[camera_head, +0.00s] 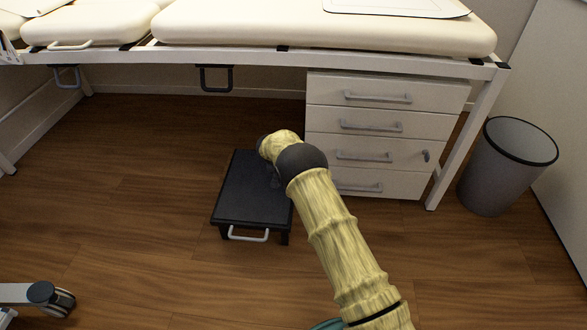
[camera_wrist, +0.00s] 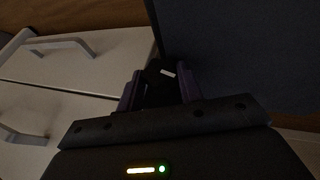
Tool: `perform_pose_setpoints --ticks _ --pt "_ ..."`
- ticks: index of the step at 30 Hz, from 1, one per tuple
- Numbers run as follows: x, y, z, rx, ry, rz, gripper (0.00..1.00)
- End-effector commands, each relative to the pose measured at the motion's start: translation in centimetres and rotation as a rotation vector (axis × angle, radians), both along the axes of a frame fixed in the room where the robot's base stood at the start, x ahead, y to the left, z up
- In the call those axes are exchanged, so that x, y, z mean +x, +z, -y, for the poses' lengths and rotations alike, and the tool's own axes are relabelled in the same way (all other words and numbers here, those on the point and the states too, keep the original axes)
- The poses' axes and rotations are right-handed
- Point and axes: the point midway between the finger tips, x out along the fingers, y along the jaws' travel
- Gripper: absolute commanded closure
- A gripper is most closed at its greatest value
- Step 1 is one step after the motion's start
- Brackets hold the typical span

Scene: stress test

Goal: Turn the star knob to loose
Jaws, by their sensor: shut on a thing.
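In the wrist view, my gripper (camera_wrist: 160,73) has its two purple fingers on either side of a small dark knob (camera_wrist: 155,88) and is shut on it. A short white mark shows at the knob's far right. The knob's outline is too dark to make out its star shape or any loose or tight marking. In the head view, my arm's end hangs over the right part of a black step stool (camera_head: 245,190), and the knob is hidden there.
A white drawer unit (camera_head: 375,120) stands close behind and right of the stool; its handles also show in the wrist view. A cream couch (camera_head: 320,25) on a white frame is above. A grey bin (camera_head: 505,170) stands at right. The wooden floor at left is mostly clear.

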Motion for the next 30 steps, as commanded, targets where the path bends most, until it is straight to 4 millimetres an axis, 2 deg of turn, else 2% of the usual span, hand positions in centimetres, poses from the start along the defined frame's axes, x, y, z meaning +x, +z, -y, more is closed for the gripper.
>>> perform_pose_setpoints --ticks 6,13,30 --pt "0.08 -0.36 -0.3 -0.17 0.004 -0.003 0.86" --pt "0.11 -0.52 -0.37 -0.292 0.003 -0.007 0.86" --pt "-0.05 -0.43 -0.19 -0.345 -0.001 -0.016 0.87"
